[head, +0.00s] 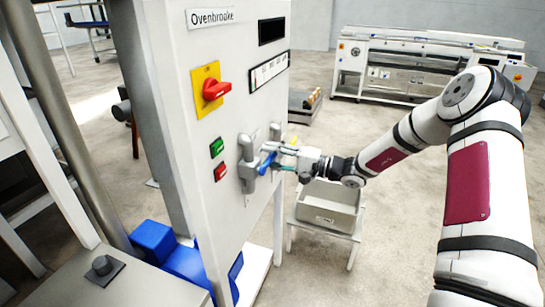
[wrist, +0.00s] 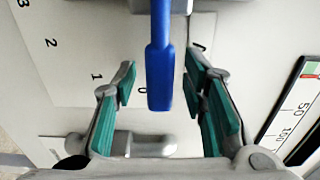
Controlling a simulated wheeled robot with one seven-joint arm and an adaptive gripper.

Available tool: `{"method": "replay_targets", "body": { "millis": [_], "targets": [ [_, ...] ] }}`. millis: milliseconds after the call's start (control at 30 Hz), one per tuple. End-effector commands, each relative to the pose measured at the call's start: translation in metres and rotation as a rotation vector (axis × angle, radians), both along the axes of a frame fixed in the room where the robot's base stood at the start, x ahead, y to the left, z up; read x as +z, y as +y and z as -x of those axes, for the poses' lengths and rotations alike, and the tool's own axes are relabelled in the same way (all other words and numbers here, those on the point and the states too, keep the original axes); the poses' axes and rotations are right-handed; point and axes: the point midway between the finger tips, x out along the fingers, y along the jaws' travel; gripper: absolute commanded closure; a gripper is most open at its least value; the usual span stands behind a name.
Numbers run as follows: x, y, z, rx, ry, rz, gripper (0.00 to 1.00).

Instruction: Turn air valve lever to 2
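The blue air valve lever (wrist: 160,70) hangs down from its grey fitting in the wrist view, its free end beside a 0 mark. The printed scale (wrist: 97,76) curves up and left from there through 1, 2 and 3. In the head view the blue lever (head: 266,164) shows on the grey pipework of the white cabinet. My gripper (wrist: 160,78) is open, with one green-padded finger on each side of the lever and gaps on both sides. In the head view my gripper (head: 283,166) is at the lever, its fingertips partly hidden.
The cabinet front (head: 235,120) carries a red rotary switch (head: 215,90), a green button (head: 217,147) and a red button (head: 221,171). A grey pipe (wrist: 150,143) runs close to the fingers. A grey bin (head: 325,211) on a stand is below my forearm.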

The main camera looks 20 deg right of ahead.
Motion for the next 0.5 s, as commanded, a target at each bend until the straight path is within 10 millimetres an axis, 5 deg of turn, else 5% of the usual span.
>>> {"method": "replay_targets", "body": {
  "millis": [33, 167, 500],
  "targets": [
    [0.0000, -0.0001, 0.0001, 0.000, 0.000, 0.000, 0.72],
    [0.0000, -0.0002, 0.0001, 0.000, 0.000, 0.000, 1.00],
    [-0.0012, -0.0001, 0.0002, 0.000, 0.011, -0.008, 1.00]
  ]
}}
